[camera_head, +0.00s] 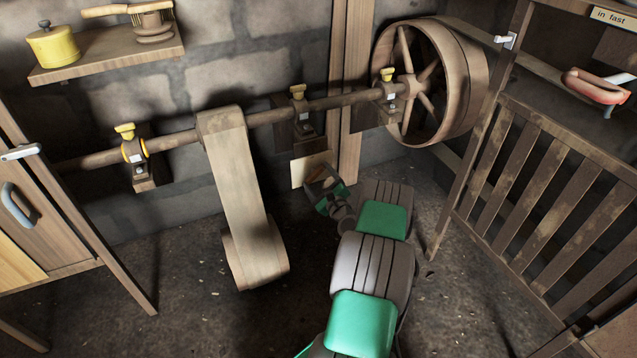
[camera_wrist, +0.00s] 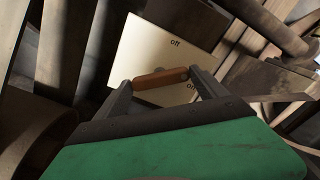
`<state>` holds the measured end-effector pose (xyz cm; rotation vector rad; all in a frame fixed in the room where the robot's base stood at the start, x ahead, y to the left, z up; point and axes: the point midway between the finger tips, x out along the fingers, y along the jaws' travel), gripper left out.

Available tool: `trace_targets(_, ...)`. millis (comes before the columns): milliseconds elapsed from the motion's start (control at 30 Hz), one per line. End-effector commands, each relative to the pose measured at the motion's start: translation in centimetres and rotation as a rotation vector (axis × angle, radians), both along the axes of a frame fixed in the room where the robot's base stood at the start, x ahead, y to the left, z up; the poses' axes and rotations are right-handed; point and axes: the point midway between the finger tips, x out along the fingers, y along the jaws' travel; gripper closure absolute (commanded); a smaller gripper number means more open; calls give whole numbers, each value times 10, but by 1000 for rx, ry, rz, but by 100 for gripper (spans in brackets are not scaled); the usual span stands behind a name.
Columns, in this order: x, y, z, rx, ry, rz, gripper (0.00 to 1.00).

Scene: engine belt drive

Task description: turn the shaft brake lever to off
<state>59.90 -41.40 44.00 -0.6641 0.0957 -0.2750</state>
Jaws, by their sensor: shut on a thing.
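The brake lever's brown wooden handle (camera_wrist: 160,77) lies between the two fingers of my gripper (camera_wrist: 162,85) in the wrist view, and the gripper is shut on it. Behind the handle is a cream label plate (camera_wrist: 150,42). The word "off" reads at its upper part, and another label, partly hidden, shows beside the handle's right end. In the head view the plate (camera_head: 301,172) is on the wall below the shaft, and my gripper (camera_head: 325,188) is in front of its right edge. The lever's arm is hidden by my gripper.
A long shaft (camera_head: 270,116) with yellow-topped bearings runs along the wall above my gripper. A wide flat belt (camera_head: 236,180) hangs to the left. A large spoked wheel (camera_head: 465,80) is at the upper right. A slatted wooden gate (camera_head: 535,180) stands at the right.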

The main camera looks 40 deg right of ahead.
Motion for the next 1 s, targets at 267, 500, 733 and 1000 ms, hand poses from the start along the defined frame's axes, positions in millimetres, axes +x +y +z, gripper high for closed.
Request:
trace_targets(267, 1, 0, -2, -252, 72, 0, 59)
trace_targets(500, 0, 0, -2, -471, 136, 1, 59)
trace_targets(733, 1, 0, -1, -658, 190, 1, 59)
trace_targets(1000, 1, 0, -1, -809, 236, 1, 59)
